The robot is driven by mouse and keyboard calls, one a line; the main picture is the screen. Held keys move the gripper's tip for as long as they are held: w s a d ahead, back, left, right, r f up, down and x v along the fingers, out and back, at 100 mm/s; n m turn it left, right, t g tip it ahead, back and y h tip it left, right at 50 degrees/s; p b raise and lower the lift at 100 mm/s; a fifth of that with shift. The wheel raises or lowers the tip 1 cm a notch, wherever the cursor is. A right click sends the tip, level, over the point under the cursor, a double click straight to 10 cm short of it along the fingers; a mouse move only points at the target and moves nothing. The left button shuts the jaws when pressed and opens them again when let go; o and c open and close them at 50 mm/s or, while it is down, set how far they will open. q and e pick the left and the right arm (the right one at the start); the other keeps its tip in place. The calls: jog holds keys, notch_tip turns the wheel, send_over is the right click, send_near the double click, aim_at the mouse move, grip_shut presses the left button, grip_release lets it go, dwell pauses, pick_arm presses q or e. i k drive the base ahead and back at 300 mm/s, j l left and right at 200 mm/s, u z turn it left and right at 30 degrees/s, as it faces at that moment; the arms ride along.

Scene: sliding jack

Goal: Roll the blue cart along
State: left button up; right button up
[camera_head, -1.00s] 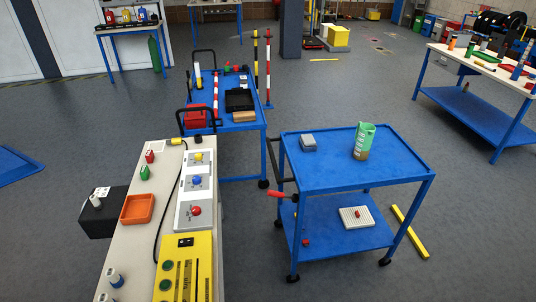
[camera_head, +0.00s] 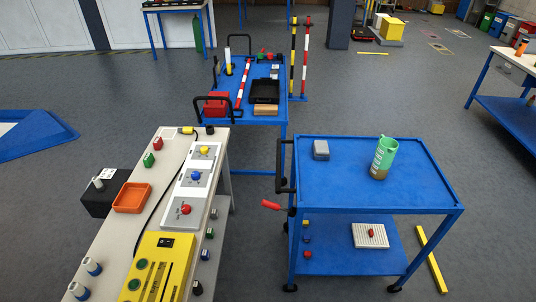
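The blue cart (camera_head: 345,208) stands at the centre right of the head view, upright on dark casters. Its black push handle (camera_head: 284,168) is on its left side. A green container (camera_head: 384,158) and a small grey box (camera_head: 321,150) stand on its top. A white ridged block (camera_head: 370,235) with a red piece lies on its lower shelf. A tool with a red grip (camera_head: 271,205) sticks out at its left side. A second blue cart (camera_head: 285,118) with several items stands behind it to the left. Neither of my grippers shows.
A workbench (camera_head: 146,198) with buttons and a yellow control box (camera_head: 152,272) stands close on the left of the cart. A yellow bar (camera_head: 431,259) lies on the floor at its right. Striped posts (camera_head: 304,60) stand behind. Floor at the right is mostly clear.

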aim_at(341, 192)
jog(key=i+l+u, duration=0.55)
jog(key=i+l, duration=0.2)
jog(key=l, duration=0.15)
jog(key=i+l+u, duration=0.1)
jog(key=i+l, duration=0.2)
jog(key=i, duration=0.1)
